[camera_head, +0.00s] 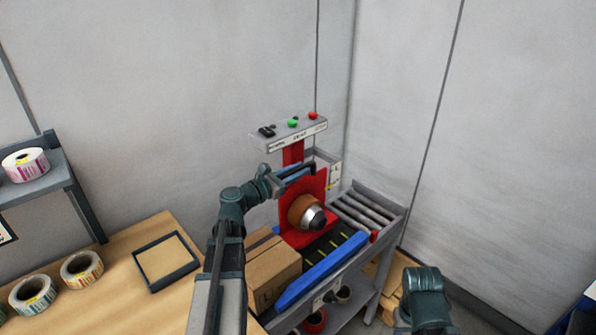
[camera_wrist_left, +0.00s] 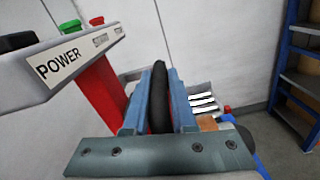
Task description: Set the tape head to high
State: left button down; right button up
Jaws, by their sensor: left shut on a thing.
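The tape head (camera_head: 318,186) is a red plate on a red column (camera_head: 293,152), with a brown tape roll (camera_head: 301,211) and a grey hub on its front. My left gripper (camera_head: 292,172) is at the top of the head, below the control bar. In the left wrist view its blue fingers (camera_wrist_left: 160,105) are shut on a black handle (camera_wrist_left: 160,88) that stands between them. A white scale plate (camera_head: 335,172) with small marks is just right of the head; its marks are too small to read. Only part of my right arm shows at the lower right; its gripper is out of frame.
The control bar (camera_head: 290,134) with a black switch, green button and red button is above my left gripper. A cardboard box (camera_head: 273,271) sits on the belt beside a blue side rail (camera_head: 318,271). Rollers (camera_head: 362,213) lie right. A wooden table with label rolls is left.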

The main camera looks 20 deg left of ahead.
pick_arm(q)
notch_tip(320, 180, up, 6)
jog(key=p, duration=0.5)
jog(key=shift+p, duration=0.35)
jog(key=shift+a, duration=0.1)
jog(key=c, duration=0.8)
grip_release()
jog(key=shift+f, duration=0.1)
jog(key=shift+o, duration=0.2)
jog(key=v, duration=1.3)
jog(key=shift+s, duration=0.4)
jog(key=shift+a, duration=0.15)
